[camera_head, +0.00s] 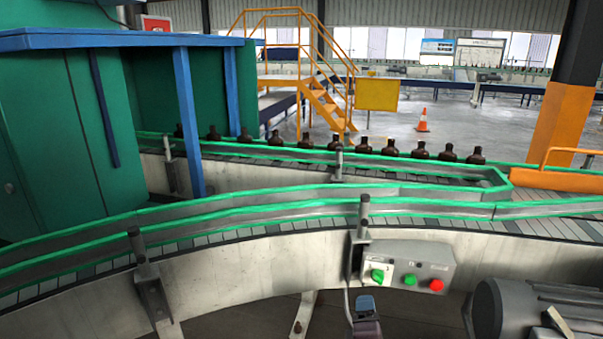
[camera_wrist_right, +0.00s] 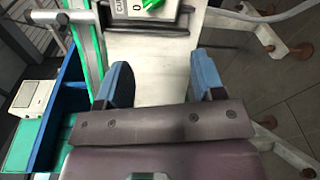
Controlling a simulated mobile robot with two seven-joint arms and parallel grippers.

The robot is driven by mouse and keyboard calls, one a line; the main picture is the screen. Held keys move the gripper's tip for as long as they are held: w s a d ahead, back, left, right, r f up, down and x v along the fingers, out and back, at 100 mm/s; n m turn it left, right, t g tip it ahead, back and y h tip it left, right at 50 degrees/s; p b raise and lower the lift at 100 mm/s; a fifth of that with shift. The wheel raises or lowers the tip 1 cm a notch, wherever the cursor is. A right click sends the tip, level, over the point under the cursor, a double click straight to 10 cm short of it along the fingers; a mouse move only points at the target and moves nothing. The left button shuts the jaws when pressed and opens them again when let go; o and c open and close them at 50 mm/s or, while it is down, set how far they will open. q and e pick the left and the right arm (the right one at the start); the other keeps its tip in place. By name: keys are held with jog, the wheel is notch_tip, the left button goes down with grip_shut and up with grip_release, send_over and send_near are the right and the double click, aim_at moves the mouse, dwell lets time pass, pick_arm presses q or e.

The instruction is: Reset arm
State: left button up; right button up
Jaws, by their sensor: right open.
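My right gripper (camera_head: 366,303) shows at the bottom centre of the head view, below the conveyor's front side and the control box. In the right wrist view its two blue fingers (camera_wrist_right: 163,82) are apart with nothing between them. Several dark amber bottles (camera_head: 390,147) stand upright in a row on the far conveyor lane, well away from the gripper. My left gripper is in neither view.
A grey control box (camera_head: 412,266) with a green switch, a green button and a red button is on the conveyor side. A grey motor (camera_head: 530,310) stands at the lower right. The near conveyor lane (camera_head: 270,228) is empty. Green rails line both lanes.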

jog(key=s+d+f+m+g+y, duration=0.1)
jog(key=s+d+f+m, duration=0.3)
jog(key=s, duration=0.5)
jog(key=s+d+f+m+g+y, duration=0.1)
jog(key=s+d+f+m, duration=0.3)
jog(key=s+m, duration=0.4)
jog(key=s+d+f+m+g, duration=0.3)
jog(key=s+f+m, duration=0.3)
jog(key=s, duration=0.5)
jog(key=shift+s+d+g+y, duration=0.3)
jog(key=shift+d+y, duration=0.1)
jog(key=shift+d, duration=0.15)
